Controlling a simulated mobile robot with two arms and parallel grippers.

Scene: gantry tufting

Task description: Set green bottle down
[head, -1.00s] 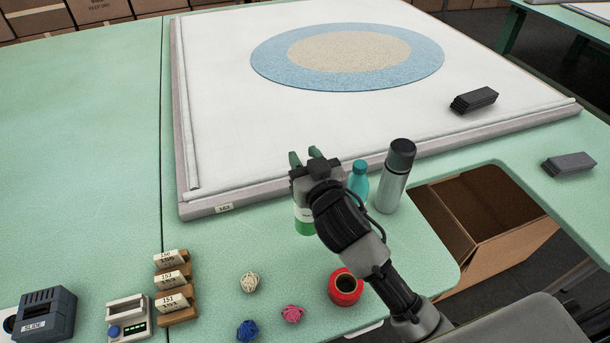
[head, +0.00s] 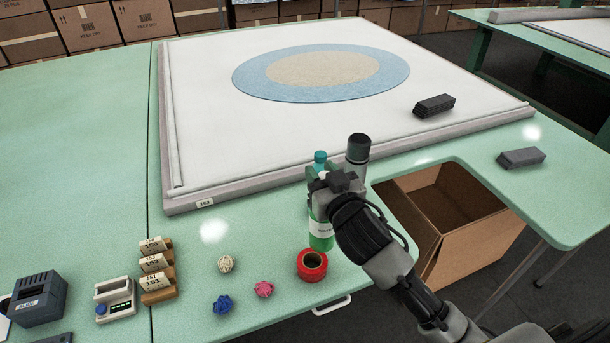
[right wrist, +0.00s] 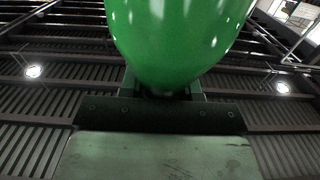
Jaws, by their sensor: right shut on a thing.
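My right gripper (head: 322,182) is shut on the green bottle (head: 320,236), which hangs upright below the fingers with a white label. Its base shows over the green table, just behind and right of the red tape roll (head: 312,265); I cannot tell whether it touches the table. The bottle's green side (right wrist: 180,40) fills the top of the right wrist view, close to the gripper. My left gripper is not in view.
The table (head: 260,205) is clear left of the bottle. Yarn balls (head: 226,264) lie near its front. A cutout with an open cardboard box (head: 455,240) below is at the right. The white framed cloth (head: 230,140) lies behind.

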